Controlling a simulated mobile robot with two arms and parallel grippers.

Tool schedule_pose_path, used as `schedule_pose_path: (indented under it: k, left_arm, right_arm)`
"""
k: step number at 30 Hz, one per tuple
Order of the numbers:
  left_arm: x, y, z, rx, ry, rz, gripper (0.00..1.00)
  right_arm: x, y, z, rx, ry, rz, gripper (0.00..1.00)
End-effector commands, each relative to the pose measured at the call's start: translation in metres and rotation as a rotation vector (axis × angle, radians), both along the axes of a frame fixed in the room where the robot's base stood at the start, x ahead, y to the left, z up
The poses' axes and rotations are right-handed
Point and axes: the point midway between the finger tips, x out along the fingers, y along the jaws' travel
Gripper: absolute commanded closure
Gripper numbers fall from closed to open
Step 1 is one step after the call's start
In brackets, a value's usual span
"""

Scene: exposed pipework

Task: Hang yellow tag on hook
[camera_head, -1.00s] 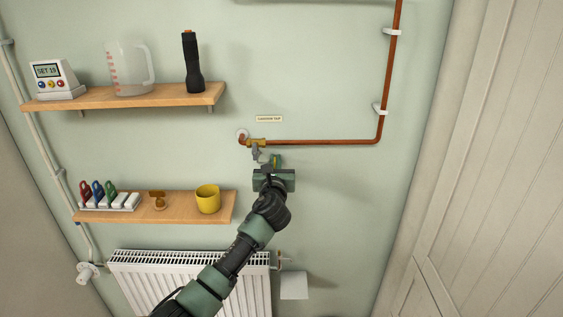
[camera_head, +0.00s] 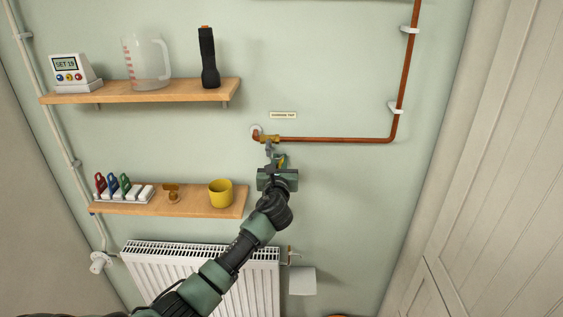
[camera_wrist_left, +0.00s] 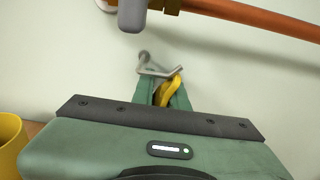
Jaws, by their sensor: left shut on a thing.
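My left gripper (camera_head: 278,166) is raised in front of the wall, just below the brass tap (camera_head: 268,138). Its fingers are shut on the yellow tag (camera_wrist_left: 169,92), of which only a curved yellow part shows between the fingers in the left wrist view. The tag also shows as a small yellow patch in the head view (camera_head: 281,160). A bent grey metal piece, apparently the hook (camera_wrist_left: 154,66), is just beyond the fingertips, close to the tag. I cannot tell whether the tag touches it. My right gripper is not in view.
A copper pipe (camera_head: 335,140) runs right from the tap, then up. A grey tap part (camera_wrist_left: 132,14) hangs above the fingers. A radiator (camera_head: 200,265) is below.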

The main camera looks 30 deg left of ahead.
Motion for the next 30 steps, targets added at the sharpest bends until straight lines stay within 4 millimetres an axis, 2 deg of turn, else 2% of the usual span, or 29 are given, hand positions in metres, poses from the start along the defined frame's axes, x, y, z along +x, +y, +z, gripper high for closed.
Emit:
schedule_pose_path:
  k: [1,2,3,4,23,26,30]
  left_arm:
    - [-0.002,0.010,0.013,0.005,-0.019,0.019,1.00]
    - [-0.001,0.010,0.014,0.005,-0.019,0.019,0.77]
    - [-0.001,0.010,0.013,0.005,-0.019,0.019,0.66]
    - [-0.001,0.010,0.013,0.005,-0.019,0.018,0.60]
    - [-0.001,0.005,0.006,0.001,-0.010,0.008,0.60]
    - [-0.006,0.001,0.006,0.002,-0.011,0.007,0.60]
    - [-0.022,-0.008,0.005,0.002,-0.011,0.006,0.60]
  right_arm:
    - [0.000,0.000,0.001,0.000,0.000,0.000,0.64]
    - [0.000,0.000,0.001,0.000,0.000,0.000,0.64]
    - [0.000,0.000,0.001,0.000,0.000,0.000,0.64]
    - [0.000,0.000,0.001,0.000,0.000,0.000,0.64]
    - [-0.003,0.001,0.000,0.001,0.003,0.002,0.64]
    - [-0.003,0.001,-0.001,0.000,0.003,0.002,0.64]
    - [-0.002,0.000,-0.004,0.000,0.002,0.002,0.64]
